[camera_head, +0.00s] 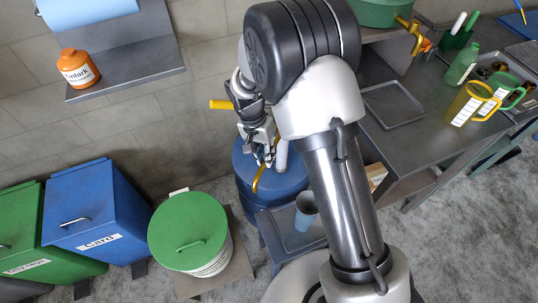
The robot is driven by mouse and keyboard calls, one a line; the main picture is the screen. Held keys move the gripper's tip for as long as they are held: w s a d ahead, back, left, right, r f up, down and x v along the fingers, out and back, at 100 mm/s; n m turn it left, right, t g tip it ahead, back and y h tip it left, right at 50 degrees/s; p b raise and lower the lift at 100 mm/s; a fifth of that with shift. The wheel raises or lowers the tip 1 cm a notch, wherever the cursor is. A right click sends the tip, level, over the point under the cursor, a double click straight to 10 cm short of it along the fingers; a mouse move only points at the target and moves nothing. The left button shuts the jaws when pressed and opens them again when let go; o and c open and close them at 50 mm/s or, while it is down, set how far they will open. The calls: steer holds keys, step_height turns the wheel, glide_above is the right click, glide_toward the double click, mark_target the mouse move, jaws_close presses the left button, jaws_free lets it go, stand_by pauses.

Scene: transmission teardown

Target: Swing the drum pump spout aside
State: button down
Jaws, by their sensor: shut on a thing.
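A blue drum (290,183) stands on the floor left of the workbench, partly hidden behind my arm. A curved yellow spout (257,181) hangs over the drum's top, its lower end pointing down and to the left. A light grey pump tube (282,152) stands beside it. My gripper (265,156) is over the drum top, shut on the spout's upper part; the fingers hide the exact contact. A yellow bar (220,104) sticks out to the left above, next to my wrist; I cannot tell what it belongs to.
A white bucket with a green lid (188,232) and blue (100,212) and green bins stand to the left. The workbench (430,125) at the right bears a tray, jugs and a bottle. A bluish cup (305,212) stands in front of the drum.

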stand_by(0.3)
steer(key=c, duration=1.6)
jaws_free()
steer(key=shift+o, duration=0.2)
step_height(320, 180, up, 12)
steer(key=w+a, duration=0.1)
steer(key=a, duration=0.1)
steer(key=shift+w+f, duration=0.1)
